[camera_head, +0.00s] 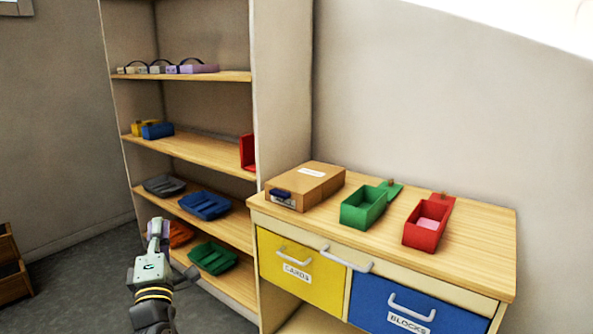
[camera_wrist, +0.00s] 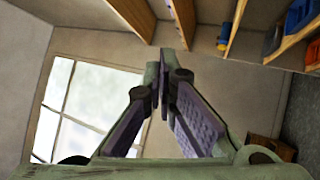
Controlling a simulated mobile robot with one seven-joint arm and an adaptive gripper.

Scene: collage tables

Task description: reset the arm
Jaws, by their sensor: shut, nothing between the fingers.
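My gripper (camera_head: 159,228) is at the lower left in the head view, raised in front of the shelf unit. It points upward and is apart from the shelves and the dresser. In the wrist view my gripper (camera_wrist: 163,75) has its two fingers meeting at the tips, with nothing between them.
A shelf unit (camera_head: 283,90) holds several trays and boxes. To its right a dresser (camera_head: 475,255) bears a cardboard box (camera_head: 318,182), a green box (camera_head: 362,209) and a red box (camera_head: 422,234). Its yellow drawer (camera_head: 318,285) and blue drawer (camera_head: 375,300) look shut.

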